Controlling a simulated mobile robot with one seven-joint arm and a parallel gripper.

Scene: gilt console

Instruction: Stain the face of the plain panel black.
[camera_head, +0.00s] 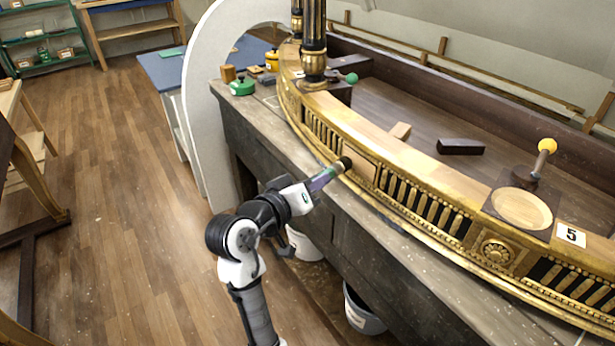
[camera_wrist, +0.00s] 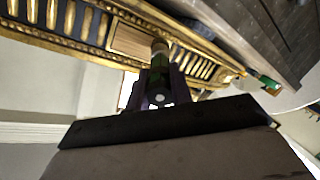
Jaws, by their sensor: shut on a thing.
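The plain panel (camera_head: 361,160) is a bare pale wood rectangle set in the gilt console's curved front (camera_head: 420,216). It shows in the wrist view (camera_wrist: 130,42) with no black visible on its face. My gripper (camera_head: 326,178) is shut on a round-headed tool with a dark tip (camera_head: 346,163), directly in front of the panel. In the wrist view, the tool (camera_wrist: 160,50) points away from my gripper (camera_wrist: 159,88), its head overlapping the panel's right end. I cannot tell whether the tip touches the wood. The head hides a small part of the panel.
The bench (camera_head: 270,122) runs beneath the console. A green jar (camera_head: 242,88) and yellow jar (camera_head: 272,62) stand at its far left end. A bucket (camera_head: 361,312) stands below.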

